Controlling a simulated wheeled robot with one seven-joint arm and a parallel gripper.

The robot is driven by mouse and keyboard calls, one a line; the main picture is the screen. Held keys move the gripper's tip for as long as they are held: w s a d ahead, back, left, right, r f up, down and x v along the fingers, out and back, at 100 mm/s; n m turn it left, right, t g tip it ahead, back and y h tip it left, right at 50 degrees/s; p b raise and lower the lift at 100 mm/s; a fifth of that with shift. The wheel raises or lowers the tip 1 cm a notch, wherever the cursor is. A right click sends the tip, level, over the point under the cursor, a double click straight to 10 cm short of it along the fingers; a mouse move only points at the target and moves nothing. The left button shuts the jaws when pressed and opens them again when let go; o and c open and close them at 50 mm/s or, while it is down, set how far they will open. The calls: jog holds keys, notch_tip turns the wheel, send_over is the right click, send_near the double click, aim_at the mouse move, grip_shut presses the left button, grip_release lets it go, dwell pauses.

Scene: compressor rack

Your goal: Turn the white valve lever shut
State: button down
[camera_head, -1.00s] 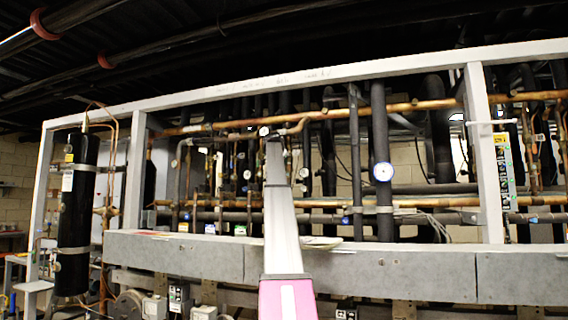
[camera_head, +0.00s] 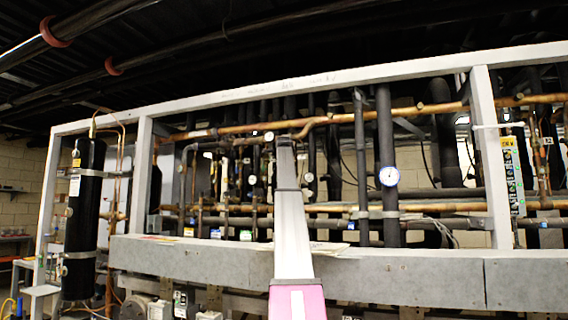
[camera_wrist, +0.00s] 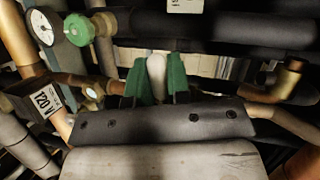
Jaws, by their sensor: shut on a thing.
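The white valve lever (camera_wrist: 156,68) shows in the wrist view as a pale rounded piece. It stands between the two green fingertips of my gripper (camera_wrist: 156,82), which is shut on it. The lever's base and the valve body are hidden behind the dark gripper body. In the head view my arm reaches up into the rack, and the lever and the fingers cannot be made out there.
A green round knob (camera_wrist: 79,30) and a white gauge (camera_wrist: 40,28) sit left of my gripper. A label marked 120 (camera_wrist: 42,102) is below them. A thick dark pipe (camera_wrist: 225,27) crosses above.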

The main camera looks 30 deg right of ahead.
jog(key=shift+r+m, duration=0.15)
jog(key=shift+m, duration=0.15)
dwell(0.4)
jog(key=c, duration=1.1)
grip_release()
jog(key=v, duration=1.1)
jog(key=shift+d, duration=0.15)
